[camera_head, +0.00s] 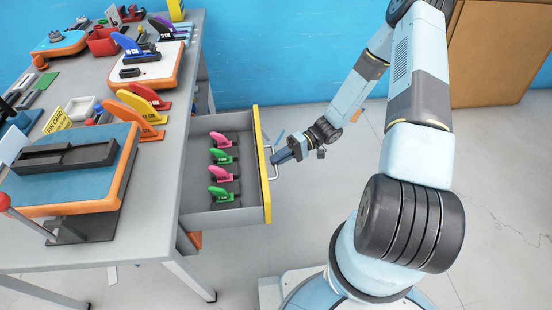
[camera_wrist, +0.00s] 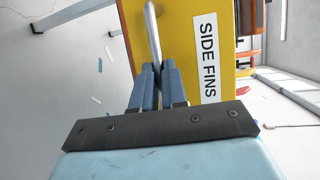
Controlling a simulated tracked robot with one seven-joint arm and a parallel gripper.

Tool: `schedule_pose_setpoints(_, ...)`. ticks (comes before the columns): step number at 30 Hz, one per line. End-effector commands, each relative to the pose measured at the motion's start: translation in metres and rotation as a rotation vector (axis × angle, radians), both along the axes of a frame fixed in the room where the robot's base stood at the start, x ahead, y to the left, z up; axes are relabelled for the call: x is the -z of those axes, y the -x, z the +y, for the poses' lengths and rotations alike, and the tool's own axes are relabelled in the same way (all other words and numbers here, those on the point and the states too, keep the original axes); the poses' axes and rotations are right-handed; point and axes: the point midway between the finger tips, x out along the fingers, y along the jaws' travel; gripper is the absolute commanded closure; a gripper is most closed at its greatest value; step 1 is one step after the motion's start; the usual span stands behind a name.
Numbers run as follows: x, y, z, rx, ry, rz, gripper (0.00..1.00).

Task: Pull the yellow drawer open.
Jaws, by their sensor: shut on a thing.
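The yellow drawer front (camera_head: 262,165) stands well out from the table's right side, so the drawer is open. Its grey tray (camera_head: 196,205) holds several small green and pink fins (camera_head: 223,156). A metal bar handle (camera_head: 271,158) is on the front. My gripper (camera_head: 283,156) is at the handle, shut on it. In the wrist view, the two blue fingers of my gripper (camera_wrist: 157,72) close around the silver handle (camera_wrist: 152,32). The yellow front (camera_wrist: 185,40) carries a white label reading "SIDE FINS" (camera_wrist: 208,55). The fingers hide part of the handle.
The grey table (camera_head: 150,215) bears orange-edged boards (camera_head: 70,170), larger fins (camera_head: 140,115) and a red bin (camera_head: 102,42). Table legs (camera_head: 190,280) reach the floor below the drawer. Floor (camera_head: 310,220) right of the drawer is clear. A brown panel (camera_head: 500,50) stands at the back right.

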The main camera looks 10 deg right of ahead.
Motion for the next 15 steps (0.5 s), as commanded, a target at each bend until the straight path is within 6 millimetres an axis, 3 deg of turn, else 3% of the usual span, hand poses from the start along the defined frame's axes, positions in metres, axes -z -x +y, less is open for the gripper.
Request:
schedule_pose_setpoints(2,0.0044,0.0025,-0.0015,-0.002,0.01,0.002,1.0)
schedule_pose_setpoints(3,0.0044,0.0025,-0.0014,-0.002,0.01,0.002,0.87)
schedule_pose_setpoints(10,0.0026,0.0017,-0.0001,-0.002,0.006,0.001,0.65)
schedule_pose_setpoints(15,0.0016,0.001,0.0005,-0.002,0.004,0.001,0.63)
